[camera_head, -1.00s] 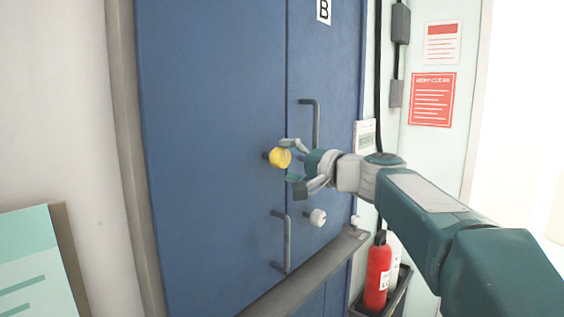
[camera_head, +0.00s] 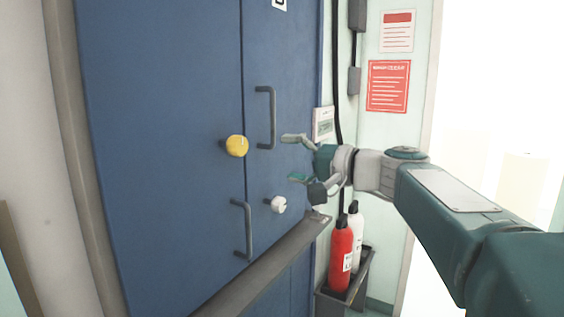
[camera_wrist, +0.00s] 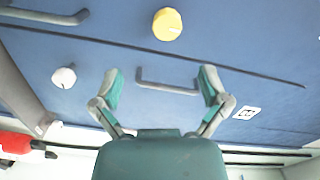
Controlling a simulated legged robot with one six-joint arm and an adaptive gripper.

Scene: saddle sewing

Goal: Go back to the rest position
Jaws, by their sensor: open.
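My gripper (camera_head: 294,158) is open and empty in front of the blue cabinet doors (camera_head: 165,130), with its fingers spread apart. In the head view it is to the right of the yellow knob (camera_head: 236,146), clear of it. The wrist view shows the two open fingers (camera_wrist: 160,90) with a grey handle (camera_wrist: 168,86) of the door visible between them, farther off. The yellow knob (camera_wrist: 167,24) shows beyond the fingertips in that view. A white knob (camera_head: 278,204) sits lower on the right door.
A grey rail (camera_head: 265,265) runs in front of the doors. Grey handles (camera_head: 272,118) stick out from both doors. A red extinguisher (camera_head: 341,255) and a white one (camera_head: 356,235) stand in a dark holder below my arm. Posters (camera_head: 388,86) hang on the wall.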

